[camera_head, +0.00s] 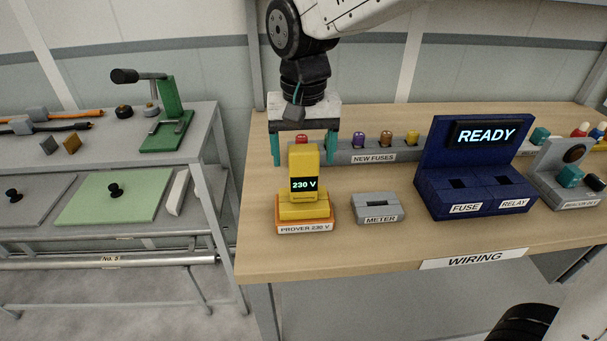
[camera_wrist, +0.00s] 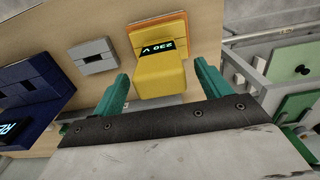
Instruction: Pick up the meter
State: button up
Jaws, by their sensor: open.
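The yellow meter (camera_head: 305,165) stands upright on the yellow and orange prover stand (camera_head: 304,220), labelled PROVER 230 V. Its dark display reads 230 V. My gripper (camera_head: 306,158) is open, pointing down behind or around the meter's top, with one green finger on each side in the picture. In the wrist view the meter (camera_wrist: 158,77) shows between the open fingers of my gripper (camera_wrist: 162,80), with gaps on both sides. The grey cradle labelled METER (camera_head: 377,208) is empty, to the right of the prover stand; it also shows in the wrist view (camera_wrist: 93,57).
A grey NEW FUSES rack (camera_head: 345,155) with several coloured fuses stands behind. A blue FUSE and RELAY unit (camera_head: 470,180) reading READY stands right, beside a grey device (camera_head: 566,185). A separate grey bench (camera_head: 110,150) with a green press (camera_head: 168,110) is left. The wooden table's front strip is clear.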

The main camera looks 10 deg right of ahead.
aim_at(304, 180)
jog(key=shift+f, duration=1.5)
jog(key=c, duration=1.2)
jog(key=shift+c, duration=0.3)
jog(key=shift+r, duration=0.1)
